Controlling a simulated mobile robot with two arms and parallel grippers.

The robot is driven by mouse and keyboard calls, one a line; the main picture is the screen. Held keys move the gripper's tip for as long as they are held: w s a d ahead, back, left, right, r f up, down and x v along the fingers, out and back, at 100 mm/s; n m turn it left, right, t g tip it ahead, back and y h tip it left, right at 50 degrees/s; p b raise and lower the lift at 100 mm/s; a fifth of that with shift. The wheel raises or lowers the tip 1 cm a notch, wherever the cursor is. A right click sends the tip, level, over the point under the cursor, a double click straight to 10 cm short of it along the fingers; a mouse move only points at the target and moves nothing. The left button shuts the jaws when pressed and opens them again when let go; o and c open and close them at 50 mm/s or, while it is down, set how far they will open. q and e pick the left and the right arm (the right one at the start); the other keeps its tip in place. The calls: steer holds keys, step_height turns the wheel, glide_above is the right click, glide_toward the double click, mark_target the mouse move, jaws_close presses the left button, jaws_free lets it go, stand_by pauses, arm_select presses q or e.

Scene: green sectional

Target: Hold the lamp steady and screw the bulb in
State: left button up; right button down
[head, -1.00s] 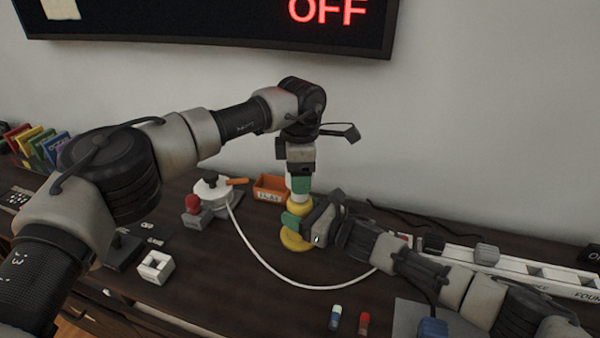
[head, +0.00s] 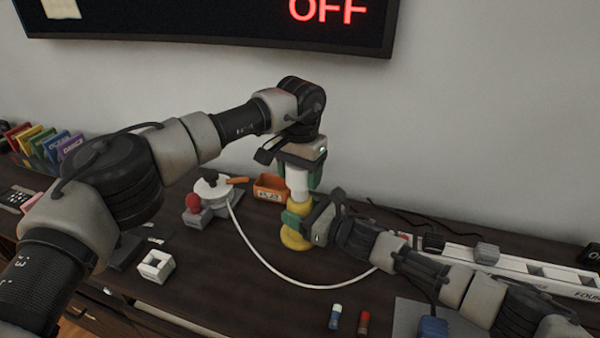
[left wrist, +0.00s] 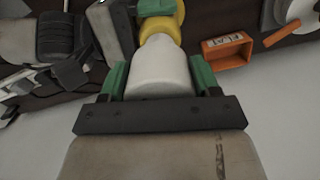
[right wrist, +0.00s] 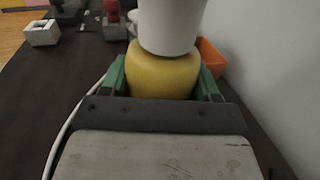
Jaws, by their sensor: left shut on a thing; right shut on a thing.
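The yellow lamp (head: 292,238) stands upright on the dark desk, with a white cord running from it. My right gripper (head: 298,213) is shut on the lamp's yellow body, which fills the space between the green fingers in the right wrist view (right wrist: 162,74). The white bulb (head: 297,182) sits upright on top of the lamp. My left gripper (head: 299,176) comes from above and is shut on the bulb; its green fingers flank the bulb in the left wrist view (left wrist: 160,75). The joint between bulb and lamp shows no clear gap; the threads are hidden.
An orange bin (head: 270,188) stands just behind the lamp. A white round device (head: 213,188) and a red-topped block (head: 193,205) are to the left. A white square block (head: 156,266) lies front left. A white rail (head: 520,272) lies right. A wall display reads OFF.

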arm_select(q)
steer(key=shift+m, duration=0.3)
steer(key=o, duration=0.9)
steer(key=shift+r, duration=0.1)
steer(key=shift+r, duration=2.2)
steer(key=shift+o, duration=0.4)
